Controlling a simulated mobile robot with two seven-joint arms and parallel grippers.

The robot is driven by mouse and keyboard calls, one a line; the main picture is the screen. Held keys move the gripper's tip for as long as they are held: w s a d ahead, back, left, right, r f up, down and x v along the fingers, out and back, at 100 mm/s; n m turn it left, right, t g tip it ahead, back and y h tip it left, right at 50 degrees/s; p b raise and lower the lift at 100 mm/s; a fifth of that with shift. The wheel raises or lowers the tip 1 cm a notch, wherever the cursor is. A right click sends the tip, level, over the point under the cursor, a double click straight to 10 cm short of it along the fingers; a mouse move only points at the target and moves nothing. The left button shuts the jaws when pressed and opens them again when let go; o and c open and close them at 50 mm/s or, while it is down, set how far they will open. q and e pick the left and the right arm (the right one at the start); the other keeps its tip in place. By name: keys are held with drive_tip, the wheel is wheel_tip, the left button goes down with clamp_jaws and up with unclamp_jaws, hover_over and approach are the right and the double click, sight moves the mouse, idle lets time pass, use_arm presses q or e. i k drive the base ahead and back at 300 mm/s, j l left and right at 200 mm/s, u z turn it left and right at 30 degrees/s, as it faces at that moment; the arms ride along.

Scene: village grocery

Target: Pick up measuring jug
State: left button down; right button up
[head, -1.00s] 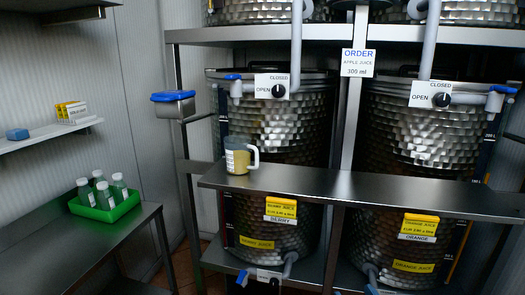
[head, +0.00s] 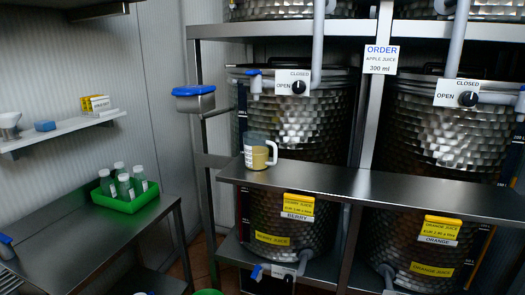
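The measuring jug (head: 257,152) stands upright on the metal shelf in front of the left steel tank. It is clear, holds yellowish liquid, and its white handle points right. A white label is on its left side. Neither of my grippers shows clearly in the head view.
The narrow metal shelf (head: 340,184) runs in front of the berry tank (head: 300,128) and the orange tank (head: 432,130). A blue-lidded metal box (head: 195,101) juts out left of the jug. A green crate (head: 130,201) with several bottles sits on the left table (head: 95,236). Floor between is partly visible.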

sight(257, 144)
drive_tip(key=i+l, duration=0.1)
drive_tip(key=i, duration=0.4)
drive_tip(key=i+u, duration=0.2)
drive_tip(key=u, duration=0.25)
drive_tip(key=i+l+u, duration=0.15)
drive_tip(key=u, duration=0.3)
